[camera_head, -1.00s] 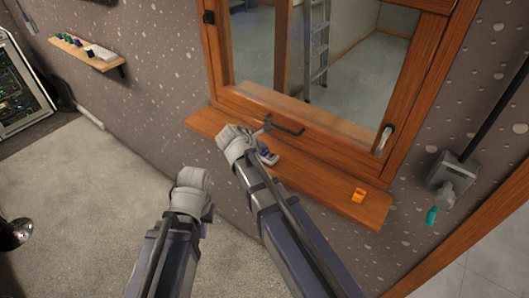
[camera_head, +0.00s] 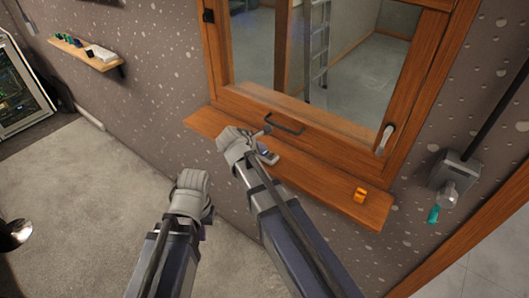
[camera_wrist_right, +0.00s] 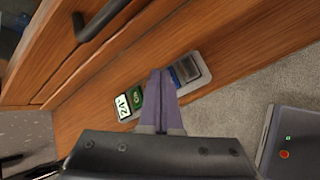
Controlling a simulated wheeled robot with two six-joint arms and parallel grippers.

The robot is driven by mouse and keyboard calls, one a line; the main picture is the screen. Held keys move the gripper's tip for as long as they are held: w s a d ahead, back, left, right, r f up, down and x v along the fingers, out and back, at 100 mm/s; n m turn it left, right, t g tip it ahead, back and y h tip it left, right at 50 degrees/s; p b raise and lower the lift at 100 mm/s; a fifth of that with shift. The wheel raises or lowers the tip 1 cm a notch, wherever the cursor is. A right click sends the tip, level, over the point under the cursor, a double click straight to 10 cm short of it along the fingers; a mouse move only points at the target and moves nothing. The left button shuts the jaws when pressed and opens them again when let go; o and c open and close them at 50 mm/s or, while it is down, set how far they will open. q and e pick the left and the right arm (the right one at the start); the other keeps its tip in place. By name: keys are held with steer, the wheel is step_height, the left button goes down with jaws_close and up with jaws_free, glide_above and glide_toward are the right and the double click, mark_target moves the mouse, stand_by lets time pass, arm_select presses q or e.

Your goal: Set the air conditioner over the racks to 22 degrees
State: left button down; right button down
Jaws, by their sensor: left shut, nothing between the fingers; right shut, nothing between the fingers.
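A small grey handset (camera_head: 268,156) lies on the wooden sill under the window. The right wrist view shows its pale casing (camera_wrist_right: 206,78), a green button, a blue-and-grey part, and a small white display (camera_wrist_right: 123,106). The display's sideways figures look like 24, but they are small. My right gripper (camera_head: 262,136) is over the handset. In the wrist view its shut, empty fingers (camera_wrist_right: 160,76) cover the handset's middle; I cannot tell whether they touch. My left gripper (camera_head: 205,215) is shut and empty, low and to the left, away from the sill. No air conditioner is in view.
The sill (camera_head: 330,200) runs along the wall below the window, with an orange object (camera_head: 360,195) toward its right end. A dark window handle (camera_head: 285,125) sits just above the handset. A small shelf (camera_head: 90,55) is at the far left.

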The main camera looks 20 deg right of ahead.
steer(key=shift+f, duration=0.1)
stand_by(0.5)
steer(key=shift+r+p, duration=0.65)
steer(key=shift+r, duration=0.1)
step_height(320, 180, up, 5)
steer(key=p, duration=0.5)
stand_by(2.3)
